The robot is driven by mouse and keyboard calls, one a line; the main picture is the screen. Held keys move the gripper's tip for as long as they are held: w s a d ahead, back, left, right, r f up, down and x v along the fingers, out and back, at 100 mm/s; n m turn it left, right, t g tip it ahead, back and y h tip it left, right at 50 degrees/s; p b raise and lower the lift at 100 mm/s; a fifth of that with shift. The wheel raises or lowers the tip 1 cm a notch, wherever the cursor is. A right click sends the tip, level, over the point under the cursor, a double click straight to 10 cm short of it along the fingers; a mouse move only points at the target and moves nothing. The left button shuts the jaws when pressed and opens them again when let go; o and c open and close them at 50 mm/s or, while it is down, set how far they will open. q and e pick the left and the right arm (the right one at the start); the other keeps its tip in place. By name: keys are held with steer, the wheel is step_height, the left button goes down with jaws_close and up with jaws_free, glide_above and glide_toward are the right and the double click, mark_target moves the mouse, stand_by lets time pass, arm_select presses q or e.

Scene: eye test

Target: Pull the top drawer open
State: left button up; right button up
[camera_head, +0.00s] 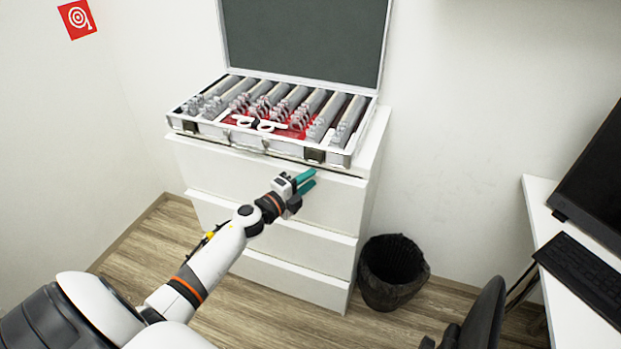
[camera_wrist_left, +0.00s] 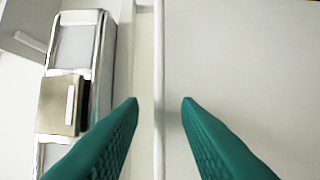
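The white cabinet has three stacked drawers, and its top drawer (camera_head: 225,172) is in the middle of the head view, looking shut or nearly so. My left gripper (camera_head: 308,180) is in front of the right part of the top drawer, near its upper edge. In the left wrist view, the two green fingers of my left gripper (camera_wrist_left: 161,103) are apart, with nothing held between them. The upper edge of the drawer front (camera_wrist_left: 159,60) runs between the fingers in that view. I cannot tell whether the fingertips touch it. My right gripper is not in view.
An open silver lens case (camera_head: 345,158) stands on the cabinet top, above the drawer; its latch (camera_wrist_left: 57,105) shows in the wrist view. A black bin (camera_head: 392,290) stands right of the cabinet. A chair (camera_head: 485,318) and a white desk (camera_head: 570,310) are farther right.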

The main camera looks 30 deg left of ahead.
arm_select(q)
steer(key=shift+w+d, duration=0.15)
steer(key=shift+w, duration=0.5)
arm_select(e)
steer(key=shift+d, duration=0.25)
arm_select(q)
jaws_close()
steer(key=shift+s, duration=0.1)
